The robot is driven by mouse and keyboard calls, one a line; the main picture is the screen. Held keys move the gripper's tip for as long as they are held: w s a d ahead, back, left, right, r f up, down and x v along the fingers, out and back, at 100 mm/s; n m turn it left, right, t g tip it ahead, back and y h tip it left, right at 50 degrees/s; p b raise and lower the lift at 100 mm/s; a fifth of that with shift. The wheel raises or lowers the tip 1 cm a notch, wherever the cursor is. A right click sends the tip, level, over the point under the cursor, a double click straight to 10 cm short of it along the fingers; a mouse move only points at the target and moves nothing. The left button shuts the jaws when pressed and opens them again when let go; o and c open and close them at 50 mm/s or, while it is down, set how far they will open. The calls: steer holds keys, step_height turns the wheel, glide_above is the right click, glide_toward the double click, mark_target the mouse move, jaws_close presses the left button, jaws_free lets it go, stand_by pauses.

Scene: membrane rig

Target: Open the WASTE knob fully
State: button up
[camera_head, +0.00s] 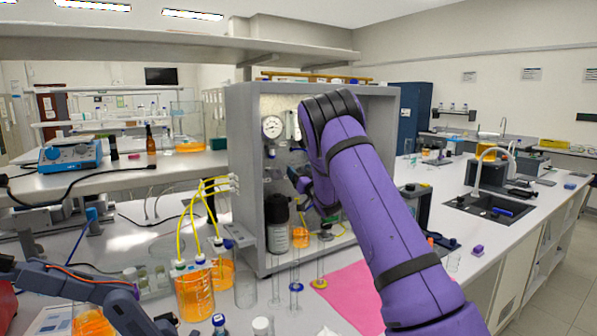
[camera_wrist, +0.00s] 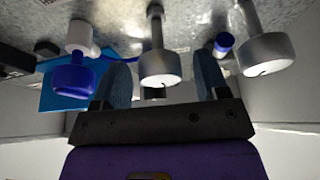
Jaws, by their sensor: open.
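In the wrist view a grey knob (camera_wrist: 160,66) on a stem shows between the two fingers of my gripper (camera_wrist: 162,78), which is open. I cannot tell whether the fingers touch it. No label is readable, so I cannot tell which knob is WASTE. In the head view my purple arm reaches into the grey rig cabinet (camera_head: 243,170) and hides most of the knob area; my gripper is mostly hidden there.
A pressure gauge (camera_head: 272,127) is on the rig panel. A black-capped bottle (camera_head: 278,225) stands inside the cabinet, left of my arm. Orange-filled beakers (camera_head: 194,297) with yellow tubes stand at the front left. A pink mat (camera_head: 350,290) lies below my arm.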

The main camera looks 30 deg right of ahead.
steer(key=shift+w+r, duration=0.2)
steer(key=shift+w, duration=0.35)
steer(key=c, duration=0.9)
steer(key=shift+c, duration=0.2)
